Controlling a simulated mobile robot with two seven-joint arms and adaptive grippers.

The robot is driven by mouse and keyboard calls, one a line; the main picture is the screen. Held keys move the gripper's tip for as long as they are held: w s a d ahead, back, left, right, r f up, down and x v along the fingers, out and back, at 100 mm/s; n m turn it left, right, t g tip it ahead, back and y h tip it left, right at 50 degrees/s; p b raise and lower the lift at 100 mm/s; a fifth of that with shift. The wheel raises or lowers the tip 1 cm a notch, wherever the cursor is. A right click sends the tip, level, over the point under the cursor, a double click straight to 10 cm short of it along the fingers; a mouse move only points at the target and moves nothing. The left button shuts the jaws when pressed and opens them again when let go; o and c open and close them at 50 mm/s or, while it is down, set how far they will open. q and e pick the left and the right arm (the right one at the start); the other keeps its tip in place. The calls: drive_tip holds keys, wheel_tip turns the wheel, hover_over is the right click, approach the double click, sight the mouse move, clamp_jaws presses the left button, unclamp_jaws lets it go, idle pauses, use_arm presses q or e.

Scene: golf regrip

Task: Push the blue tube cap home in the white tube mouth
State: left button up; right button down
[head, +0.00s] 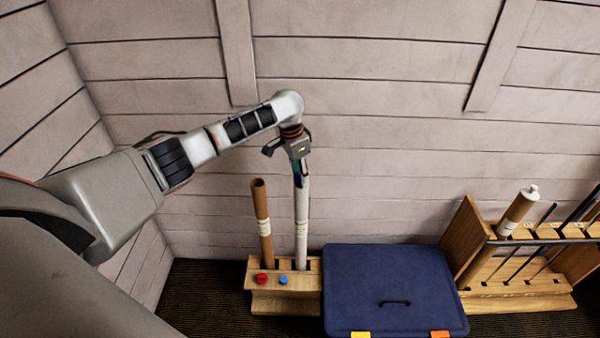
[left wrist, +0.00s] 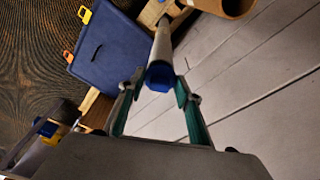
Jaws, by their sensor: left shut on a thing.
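The white tube (head: 301,225) stands upright in the wooden stand, its mouth at the top under my left gripper. My left gripper (head: 299,166) points down at the mouth; its teal fingers close in from both sides. In the left wrist view the blue tube cap (left wrist: 159,77) sits between the fingertips (left wrist: 158,84), with the white tube (left wrist: 163,43) running away directly behind it. The cap is in line with the tube and appears to be at its mouth; how deep it sits cannot be told. My right gripper is not in view.
A brown tube (head: 262,222) leans in the same wooden stand (head: 285,302), left of the white tube. A dark blue case (head: 392,285) lies to the right. A wooden rack (head: 520,290) with clubs and a capped brown tube (head: 516,212) stands far right. A plank wall is close behind.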

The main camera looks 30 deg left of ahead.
sight(295, 180)
use_arm(q)
drive_tip(key=shift+f, duration=0.9)
drive_tip(key=o, duration=0.9)
drive_tip(key=shift+c, duration=0.2)
wheel_tip(295, 180, up, 12)
drive_tip(key=s+a, duration=0.1)
drive_tip(key=shift+s, duration=0.25)
drive_tip(key=shift+f, duration=0.1)
